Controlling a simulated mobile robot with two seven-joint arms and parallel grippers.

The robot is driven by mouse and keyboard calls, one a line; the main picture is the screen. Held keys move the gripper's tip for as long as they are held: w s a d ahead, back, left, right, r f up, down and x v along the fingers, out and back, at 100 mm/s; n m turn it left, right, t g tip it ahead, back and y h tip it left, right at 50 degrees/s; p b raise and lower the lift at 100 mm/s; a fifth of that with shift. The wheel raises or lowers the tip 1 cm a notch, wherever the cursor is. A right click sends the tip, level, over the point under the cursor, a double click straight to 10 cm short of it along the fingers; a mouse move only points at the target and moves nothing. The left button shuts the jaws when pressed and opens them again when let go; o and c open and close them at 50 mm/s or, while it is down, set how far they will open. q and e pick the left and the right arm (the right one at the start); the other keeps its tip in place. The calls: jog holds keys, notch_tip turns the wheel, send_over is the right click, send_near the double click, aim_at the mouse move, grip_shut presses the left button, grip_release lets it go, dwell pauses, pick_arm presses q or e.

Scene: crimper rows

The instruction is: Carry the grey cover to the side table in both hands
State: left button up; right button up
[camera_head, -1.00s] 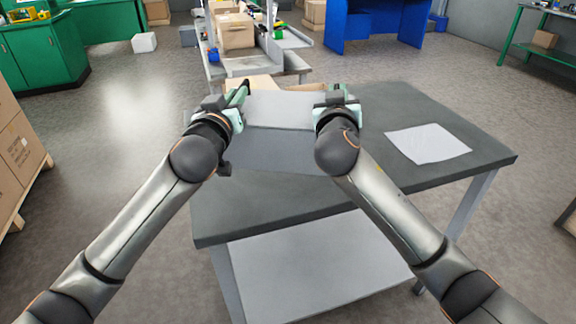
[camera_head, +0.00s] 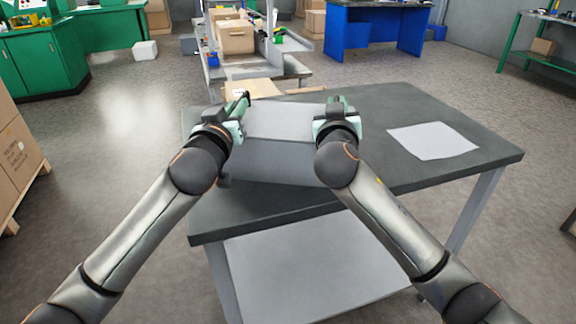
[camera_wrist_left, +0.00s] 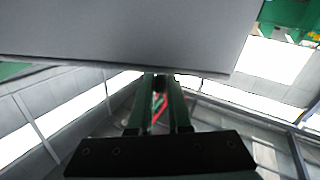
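The grey cover (camera_head: 278,160) is a box-like shape with a light top and a darker front face. It is over the left part of the dark-topped side table (camera_head: 400,176). My left gripper (camera_head: 241,104) is at its left end and appears shut on it. My right gripper (camera_head: 337,104) is at its right end and appears shut on it too, though its fingertips are partly hidden. In the left wrist view the cover (camera_wrist_left: 120,35) fills the upper left, at the tips of the nearly closed left fingers (camera_wrist_left: 159,88). I cannot tell whether the cover touches the table.
A white sheet (camera_head: 432,141) lies on the table's right part. The table has a light lower shelf (camera_head: 310,268). Behind it stand a bench with cardboard boxes (camera_head: 235,36) and a blue desk (camera_head: 378,25). More boxes (camera_head: 15,150) are stacked at left. The floor between is clear.

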pick_arm(q)
jog(key=o, duration=0.4)
jog(key=shift+r, duration=0.1)
pick_arm(e)
jog(key=o, duration=0.4)
jog(key=shift+r, duration=0.1)
pick_arm(q)
jog(key=shift+o, duration=0.2)
jog(key=shift+s, duration=0.1)
pick_arm(e)
jog(key=shift+o, duration=0.2)
jog(key=shift+s, duration=0.15)
pick_arm(q)
jog(key=v, duration=1.2)
pick_arm(e)
jog(key=v, duration=1.2)
